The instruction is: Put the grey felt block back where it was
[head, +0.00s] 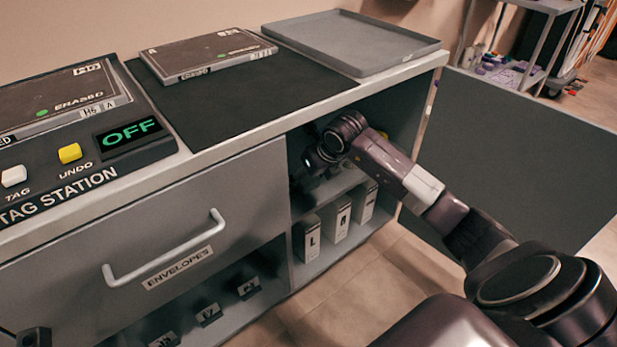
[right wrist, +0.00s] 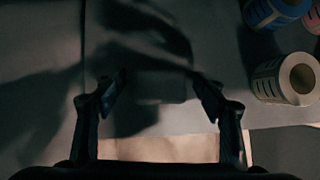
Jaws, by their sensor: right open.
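The grey felt block (right wrist: 162,88) shows dimly in the right wrist view, as a small grey shape on a grey surface in shadow. My right gripper (right wrist: 159,80) is open, with one finger on each side of the block and a visible gap to each. I cannot tell whether it touches the block. In the head view my right gripper (head: 306,176) reaches into the open cabinet compartment above the lower shelf, mostly in shadow, and the block is hidden there. A dark part at the bottom left corner (head: 35,337) seems to be my left gripper; its fingers cannot be made out.
Label rolls, one white (right wrist: 287,79) and one blue (right wrist: 275,10), stand right of the gripper. Labelled boxes (head: 337,222) stand on the shelf below. The cabinet door (head: 520,155) is open at right. A grey tray (head: 350,42), black mat (head: 245,98) and tag station (head: 85,150) occupy the top.

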